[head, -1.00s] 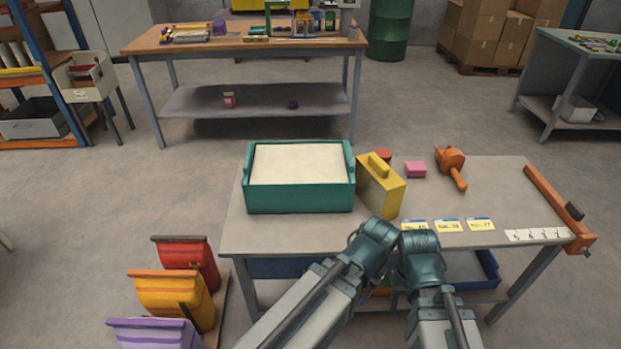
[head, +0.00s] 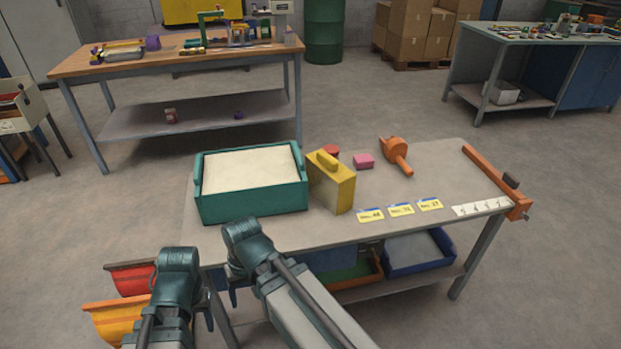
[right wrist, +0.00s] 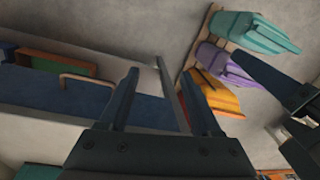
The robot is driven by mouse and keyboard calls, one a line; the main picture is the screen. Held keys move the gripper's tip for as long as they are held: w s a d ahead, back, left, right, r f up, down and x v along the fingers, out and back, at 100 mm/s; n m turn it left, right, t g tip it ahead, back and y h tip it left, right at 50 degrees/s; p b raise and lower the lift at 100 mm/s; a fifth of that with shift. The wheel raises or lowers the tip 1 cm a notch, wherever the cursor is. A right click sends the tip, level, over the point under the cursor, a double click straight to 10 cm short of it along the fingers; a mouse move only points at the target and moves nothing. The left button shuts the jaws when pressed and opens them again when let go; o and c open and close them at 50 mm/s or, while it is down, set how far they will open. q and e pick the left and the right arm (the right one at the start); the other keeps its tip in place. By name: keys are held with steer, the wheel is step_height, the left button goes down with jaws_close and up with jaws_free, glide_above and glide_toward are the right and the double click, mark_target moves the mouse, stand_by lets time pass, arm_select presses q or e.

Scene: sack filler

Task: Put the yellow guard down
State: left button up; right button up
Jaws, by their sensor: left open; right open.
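The yellow guard (head: 332,190), a box-like piece with a raised handle on top, stands upright on the grey table just right of the green tub (head: 250,200). No gripper touches it. My right gripper (head: 240,245) is at the table's front edge, below the tub. Its jaws (right wrist: 160,85) are open and empty in the right wrist view.
Yellow cards (head: 400,209) line the front. An orange bar (head: 490,178) edges the right. Bare tabletop (head: 300,232) shows before the tub.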

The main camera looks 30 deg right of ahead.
steer(key=w+d+r+m+t+y+b, duration=0.1)
steer(key=w+d+m+t+y, duration=0.1)
steer(key=w+d+m+t, duration=0.1)
steer(key=w+d+r+m+t+y+b, duration=0.2)
steer(key=w+d+m, duration=0.3)
steer(key=d+m, duration=0.3)
steer(key=w+d+r+m+t+y+b, duration=0.2)
steer(key=w+d+m+t, duration=0.2)
steer(key=d+m, duration=0.2)
steer(key=shift+w+r+m, duration=0.15)
steer(key=shift+w+m, duration=0.05)
steer(key=shift+m, duration=1.1)
steer(key=d+r+m+t+b, duration=0.1)
steer(key=d+r+m+t, duration=0.4)
steer(key=d, duration=0.5)
steer(key=m+t+h+b, duration=0.1)
steer(key=m+t+h, duration=0.3)
steer(key=m, duration=0.6)
glide_toward(337, 165)
steer(key=w, duration=0.7)
steer(key=shift+a+r, duration=0.15)
steer(key=shift+a, duration=0.15)
steer(key=shift+w+a, duration=0.1)
steer(key=shift+w, duration=0.25)
steer(key=w, duration=0.1)
steer(key=w+a, duration=0.1)
steer(key=w, duration=0.3)
steer(key=shift+a, duration=0.25)
